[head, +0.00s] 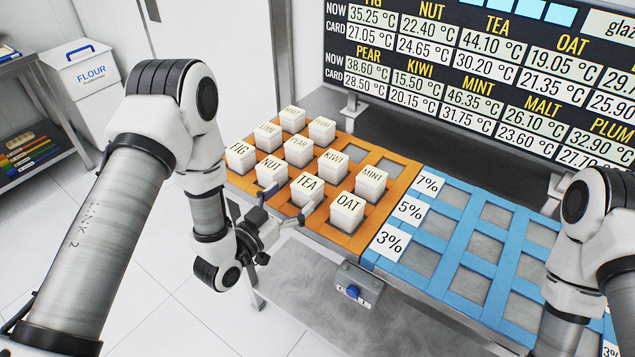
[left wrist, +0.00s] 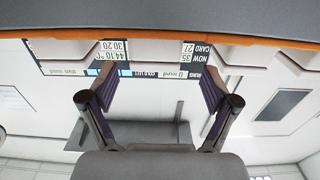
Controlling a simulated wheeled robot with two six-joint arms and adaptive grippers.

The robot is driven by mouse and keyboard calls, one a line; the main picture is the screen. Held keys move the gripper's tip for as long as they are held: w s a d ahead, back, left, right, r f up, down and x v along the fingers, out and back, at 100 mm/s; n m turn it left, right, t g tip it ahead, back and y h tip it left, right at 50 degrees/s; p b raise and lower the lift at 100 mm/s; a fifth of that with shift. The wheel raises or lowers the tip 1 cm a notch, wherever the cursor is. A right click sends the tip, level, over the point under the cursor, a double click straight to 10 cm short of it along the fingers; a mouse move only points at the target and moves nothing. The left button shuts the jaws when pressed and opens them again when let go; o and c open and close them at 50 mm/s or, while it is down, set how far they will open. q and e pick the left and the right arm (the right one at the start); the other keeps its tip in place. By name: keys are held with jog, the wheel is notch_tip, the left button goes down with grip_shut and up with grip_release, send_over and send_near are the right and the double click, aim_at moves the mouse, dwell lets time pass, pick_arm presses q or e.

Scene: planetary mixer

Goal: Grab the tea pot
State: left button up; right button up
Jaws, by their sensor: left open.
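The tea pot is a white cube-like pot (head: 307,190) lettered TEA, in the front row of the orange rack (head: 347,240) in the head view. My left gripper (head: 287,203) is at the rack's front edge, just in front of the TEA and NUT pots. Its two fingers are spread, one below NUT and one by the lower front of TEA. In the left wrist view the open fingers (left wrist: 157,85) have no pot between them. The exact gap to TEA cannot be told. My right gripper is outside the frame.
The NUT pot (head: 271,171) stands left of TEA, the OAT pot (head: 347,210) right, and KIWI (head: 331,164) behind. A blue rack (head: 470,262) with percent labels lies to the right. A button box (head: 353,287) hangs below the front edge. A temperature board (head: 480,70) stands behind.

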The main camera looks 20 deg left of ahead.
aim_at(300, 194)
pick_arm(q)
jog(key=x, duration=0.2)
jog(key=p+x, duration=0.1)
jog(key=x, duration=0.2)
jog(key=shift+w+d+f, duration=0.25)
jog(key=shift+d+f, duration=0.1)
jog(key=shift+d, duration=0.1)
jog(key=shift+s+a, duration=0.1)
jog(key=shift+c, duration=1.4)
jog(key=c, duration=1.3)
jog(key=shift+o, duration=0.2)
jog(key=shift+r+p, duration=0.1)
jog(key=shift+p, duration=0.2)
